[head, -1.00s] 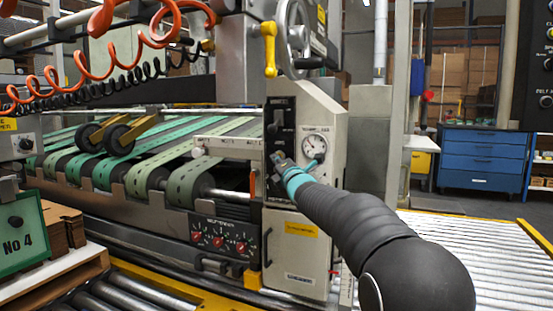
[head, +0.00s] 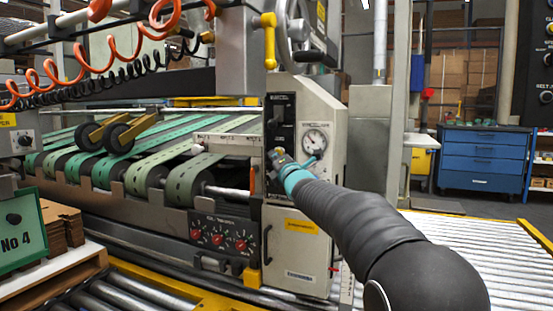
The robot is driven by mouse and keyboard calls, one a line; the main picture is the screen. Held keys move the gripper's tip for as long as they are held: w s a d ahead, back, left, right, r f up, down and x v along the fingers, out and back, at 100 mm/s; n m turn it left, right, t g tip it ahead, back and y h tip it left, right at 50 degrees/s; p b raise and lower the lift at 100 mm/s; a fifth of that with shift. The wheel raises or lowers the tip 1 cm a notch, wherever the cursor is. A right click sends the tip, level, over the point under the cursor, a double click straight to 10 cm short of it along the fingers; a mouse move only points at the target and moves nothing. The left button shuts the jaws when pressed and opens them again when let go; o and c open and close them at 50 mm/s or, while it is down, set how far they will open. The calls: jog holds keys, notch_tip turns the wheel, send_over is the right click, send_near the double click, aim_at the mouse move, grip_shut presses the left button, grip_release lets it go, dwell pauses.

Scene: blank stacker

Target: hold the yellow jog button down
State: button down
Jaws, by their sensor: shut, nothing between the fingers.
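My gripper (head: 277,158) reaches in from the lower right and is shut, with its tip at the dark control panel (head: 283,112) on the light grey machine cabinet. The tip is at or very close to the panel's lower part; I cannot tell whether it touches. The yellow jog button cannot be made out. My gripper and its teal wrist cover that part of the panel. A dark switch (head: 279,116) shows on the panel above the gripper.
A round gauge (head: 315,143) sits right of the panel. A yellow crank handle (head: 269,40) and a handwheel (head: 292,30) are above. Green belts (head: 190,177) run to the left. Red knobs (head: 218,238) are below left. A roller conveyor (head: 470,250) lies at right.

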dwell(0.3)
jog(key=s+b, duration=0.1)
jog(key=s+a+b, duration=0.1)
jog(key=s+b, duration=0.2)
jog(key=b, duration=0.1)
jog(key=shift+s+a, duration=0.4)
